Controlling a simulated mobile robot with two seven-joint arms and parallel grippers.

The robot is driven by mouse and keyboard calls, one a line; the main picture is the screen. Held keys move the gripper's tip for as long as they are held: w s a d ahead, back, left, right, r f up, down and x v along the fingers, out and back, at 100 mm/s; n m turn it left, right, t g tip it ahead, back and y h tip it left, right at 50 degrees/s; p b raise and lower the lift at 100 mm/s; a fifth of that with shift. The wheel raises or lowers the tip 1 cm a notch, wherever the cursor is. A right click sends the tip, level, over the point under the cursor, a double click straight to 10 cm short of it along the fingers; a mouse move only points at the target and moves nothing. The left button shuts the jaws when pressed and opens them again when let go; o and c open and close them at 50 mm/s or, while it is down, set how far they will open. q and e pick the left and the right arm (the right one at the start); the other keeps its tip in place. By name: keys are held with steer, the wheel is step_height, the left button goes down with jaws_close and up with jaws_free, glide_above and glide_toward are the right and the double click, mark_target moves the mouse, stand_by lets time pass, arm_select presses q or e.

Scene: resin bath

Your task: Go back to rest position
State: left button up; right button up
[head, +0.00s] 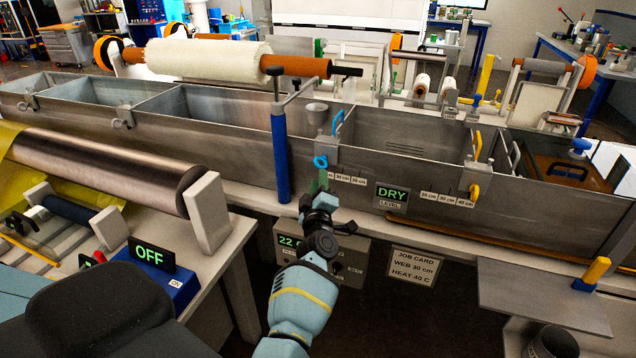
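My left gripper (322,192) reaches up from the lower middle, in front of the long metal bath (240,172). It is just below a blue ring handle (320,162) on the bath's front wall. The fingers are small and overlap the wall, so I cannot tell whether they are open or shut, or whether they touch anything. My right gripper does not show.
A control box (350,262) and a job card (413,267) are below the bath, close to my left arm. A level display (391,195) reads DRY. A metal roller (110,165) is at left; a grey shelf (530,295) juts out at right.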

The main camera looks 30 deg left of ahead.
arm_select(q)
steer(key=shift+w, duration=0.1)
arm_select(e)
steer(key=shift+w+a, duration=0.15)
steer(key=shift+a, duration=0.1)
